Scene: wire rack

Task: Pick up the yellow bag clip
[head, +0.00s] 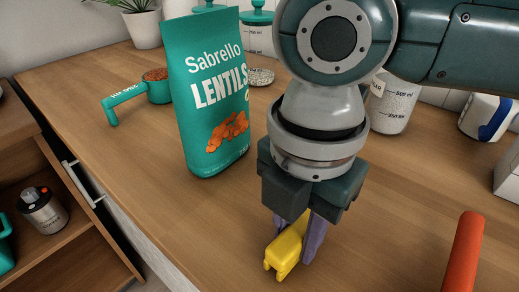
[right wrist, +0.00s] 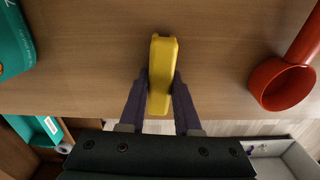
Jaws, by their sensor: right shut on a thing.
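The yellow bag clip (head: 285,251) is on or just above the wooden counter near its front edge; I cannot tell if it touches the wood. My right gripper (head: 298,238) points down over it, with a purple finger on each side. In the right wrist view the yellow bag clip (right wrist: 161,65) lies lengthwise between the two fingers of my right gripper (right wrist: 160,100), which are shut on its near part. Its far end sticks out past the fingertips. My left gripper is in neither view.
A teal lentils bag (head: 212,100) stands upright left of my right arm. A teal measuring cup (head: 148,92) lies behind it. A red-orange scoop (right wrist: 285,82) is right of the clip. Jars (head: 395,102) and a white and blue item (head: 487,118) stand at the back. An open shelf is at left.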

